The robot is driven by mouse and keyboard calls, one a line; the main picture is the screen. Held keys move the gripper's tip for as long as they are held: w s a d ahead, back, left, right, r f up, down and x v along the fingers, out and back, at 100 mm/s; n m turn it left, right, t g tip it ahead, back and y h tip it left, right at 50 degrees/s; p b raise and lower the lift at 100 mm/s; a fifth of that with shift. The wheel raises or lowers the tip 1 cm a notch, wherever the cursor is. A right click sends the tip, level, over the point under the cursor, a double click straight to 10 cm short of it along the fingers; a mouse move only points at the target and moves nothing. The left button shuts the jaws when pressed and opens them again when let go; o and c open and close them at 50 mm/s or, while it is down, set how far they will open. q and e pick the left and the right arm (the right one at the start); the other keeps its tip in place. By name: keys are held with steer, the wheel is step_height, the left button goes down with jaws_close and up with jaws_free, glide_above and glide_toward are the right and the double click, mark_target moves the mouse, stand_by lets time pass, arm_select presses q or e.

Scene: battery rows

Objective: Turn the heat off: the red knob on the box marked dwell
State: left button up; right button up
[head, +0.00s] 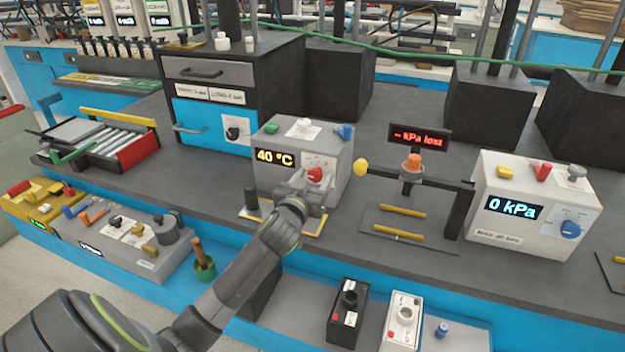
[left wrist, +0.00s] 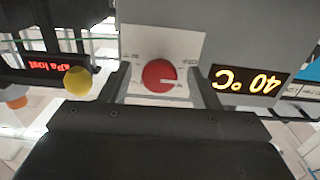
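The red knob (head: 315,174) is on the front of a grey box (head: 278,184) whose amber display (head: 275,157) reads 40 °C. I cannot read the word dwell on it. In the left wrist view, upside down, the red knob (left wrist: 158,76) sits on a white dial plate (left wrist: 160,38), its pale pointer line toward the display. My left gripper (head: 309,190) is in front of the knob. In the wrist view its fingers stand apart on either side of the knob, with gaps that look open; contact is not visible. My right gripper is not in view.
Green, white and blue knobs sit on the box's top. Right of it are a stand with a yellow ball (head: 361,167) and orange cap (head: 413,161), and a box reading 0 kPa (head: 515,208). A dark peg (head: 251,198) stands left of the gripper.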

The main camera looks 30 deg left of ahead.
arm_select(q)
steer(key=b+v, duration=0.1)
steer(key=v, duration=1.6)
steer(key=shift+s+b, duration=0.2)
steer(key=shift+b, duration=0.15)
